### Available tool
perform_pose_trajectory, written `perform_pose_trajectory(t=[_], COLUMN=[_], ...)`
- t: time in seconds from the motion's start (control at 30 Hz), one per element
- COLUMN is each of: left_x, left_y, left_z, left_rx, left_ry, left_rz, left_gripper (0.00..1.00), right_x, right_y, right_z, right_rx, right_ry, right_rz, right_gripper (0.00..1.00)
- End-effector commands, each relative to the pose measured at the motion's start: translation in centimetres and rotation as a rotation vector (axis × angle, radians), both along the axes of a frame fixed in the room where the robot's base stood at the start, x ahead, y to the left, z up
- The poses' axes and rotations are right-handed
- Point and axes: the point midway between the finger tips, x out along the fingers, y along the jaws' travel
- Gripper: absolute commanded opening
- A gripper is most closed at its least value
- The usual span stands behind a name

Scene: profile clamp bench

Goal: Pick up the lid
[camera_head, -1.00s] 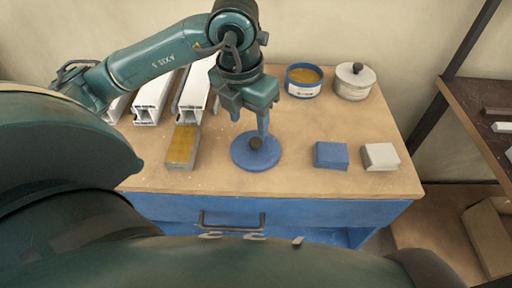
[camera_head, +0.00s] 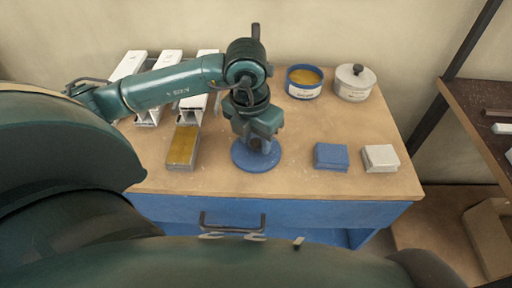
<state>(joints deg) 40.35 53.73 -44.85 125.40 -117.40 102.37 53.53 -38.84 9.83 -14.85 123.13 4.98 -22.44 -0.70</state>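A round blue lid (camera_head: 243,161) lies flat on the bench top in the head view. Its dark knob is mostly hidden by my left gripper. My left gripper (camera_head: 258,148) points down right over the middle of the lid, its fingers low around or beside the knob. I cannot tell whether the fingers touch or grip it. An open blue tin (camera_head: 304,91) with yellowish contents stands behind, to the right. My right gripper is not in view.
A white pot with a knobbed lid (camera_head: 354,83) stands right of the tin. A blue block (camera_head: 331,157) and a pale block (camera_head: 380,158) lie right of the lid. A yellow-topped block (camera_head: 183,147) lies to its left, with white profiles (camera_head: 166,65) behind. The bench front right of centre is free.

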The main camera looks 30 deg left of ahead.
Motion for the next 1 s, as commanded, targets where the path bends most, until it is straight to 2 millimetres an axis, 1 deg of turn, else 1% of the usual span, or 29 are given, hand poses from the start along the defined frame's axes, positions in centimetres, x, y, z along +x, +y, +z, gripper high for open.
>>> perform_pose_trajectory(t=[0.03, 0.07, 0.4, 0.67, 0.77, 0.87, 1.0], left_x=[0.0, 0.0, 0.0, 0.0, 0.1, 0.1, 0.2], left_y=[0.0, 0.0, 0.0, 0.0, 0.0, 0.0, 0.0], left_z=[0.0, 0.0, 0.0, 0.2, 1.2, 3.0, 6.0], left_rx=[0.0, 0.0, 0.0, 0.0, 0.0, -0.001, -0.001], left_ry=[0.0, 0.0, 0.0, -0.001, -0.003, -0.006, -0.008], left_rz=[0.0, 0.0, 0.0, 0.0, 0.0, 0.0, 0.0], left_gripper=[0.35, 0.33, 0.05, 0.04, 0.04, 0.04, 0.04], right_x=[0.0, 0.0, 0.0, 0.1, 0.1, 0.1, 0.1], right_y=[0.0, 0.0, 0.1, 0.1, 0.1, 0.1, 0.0], right_z=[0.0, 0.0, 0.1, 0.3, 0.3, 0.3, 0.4], right_rx=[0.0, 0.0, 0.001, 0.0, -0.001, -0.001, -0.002], right_ry=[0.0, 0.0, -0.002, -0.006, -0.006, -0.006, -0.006], right_rz=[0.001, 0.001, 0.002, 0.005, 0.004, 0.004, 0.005], right_gripper=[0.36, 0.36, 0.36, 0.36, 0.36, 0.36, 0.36])
